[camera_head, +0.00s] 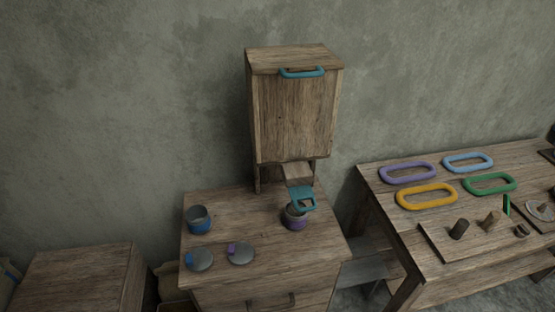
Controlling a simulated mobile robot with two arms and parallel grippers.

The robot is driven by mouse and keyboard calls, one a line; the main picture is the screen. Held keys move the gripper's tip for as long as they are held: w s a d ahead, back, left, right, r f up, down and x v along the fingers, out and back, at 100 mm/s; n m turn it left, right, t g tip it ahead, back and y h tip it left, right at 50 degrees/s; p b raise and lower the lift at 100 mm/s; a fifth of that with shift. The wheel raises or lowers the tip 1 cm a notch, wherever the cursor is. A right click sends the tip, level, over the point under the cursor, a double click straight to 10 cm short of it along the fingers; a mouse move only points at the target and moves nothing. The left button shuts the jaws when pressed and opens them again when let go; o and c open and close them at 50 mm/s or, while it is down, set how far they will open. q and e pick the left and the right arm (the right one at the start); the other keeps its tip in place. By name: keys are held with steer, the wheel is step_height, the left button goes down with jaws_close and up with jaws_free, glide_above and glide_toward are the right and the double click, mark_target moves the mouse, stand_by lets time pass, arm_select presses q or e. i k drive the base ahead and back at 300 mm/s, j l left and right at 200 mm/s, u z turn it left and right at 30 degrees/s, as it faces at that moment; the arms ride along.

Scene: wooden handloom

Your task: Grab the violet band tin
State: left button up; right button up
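The violet band tin (295,223) stands upright on the right part of the small wooden cabinet top (255,218), below the chute of a wooden hopper. A teal frame-like handle (303,206) at the chute partly covers the tin's opening, so its contents are hard to tell. A similar tin with a blue band (200,226) stands open on the left of the same top. Neither of my grippers is in view.
The tall wooden hopper (291,115) has a teal lid handle (302,72). Two round grey lids, one blue-tagged (202,261) and one violet-tagged (243,256), lie near the front. The right table holds a purple ring (382,176) among several coloured rings and a pegged board (465,256).

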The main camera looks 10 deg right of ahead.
mark_target(294, 220)
steer(key=j+z, duration=0.2)
steer(key=z, duration=0.15)
steer(key=i+j+z, duration=0.1)
steer(key=z, duration=0.25)
steer(key=j+z, duration=0.35)
